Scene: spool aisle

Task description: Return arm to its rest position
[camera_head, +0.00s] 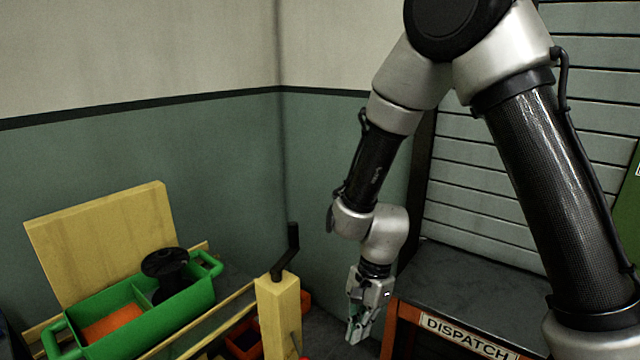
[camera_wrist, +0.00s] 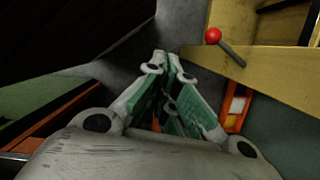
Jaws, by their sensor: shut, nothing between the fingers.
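My arm hangs bent across the right half of the head view. My gripper (camera_head: 355,335) points down between the yellow post (camera_head: 280,315) and the dispatch table (camera_head: 465,268). It holds nothing. In the wrist view, my gripper (camera_wrist: 172,62) shows its green-padded fingers closed together at the tips, with dark floor beyond them. The gripper appears apart from the post and the table.
A green tote (camera_head: 190,303) with a black spool (camera_head: 166,270) and an orange part (camera_head: 112,325) stands at left before a yellow board (camera_head: 105,240). The post carries a black crank (camera_head: 287,252). A red knob (camera_wrist: 212,35) shows in the wrist view. Walls close the corner behind.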

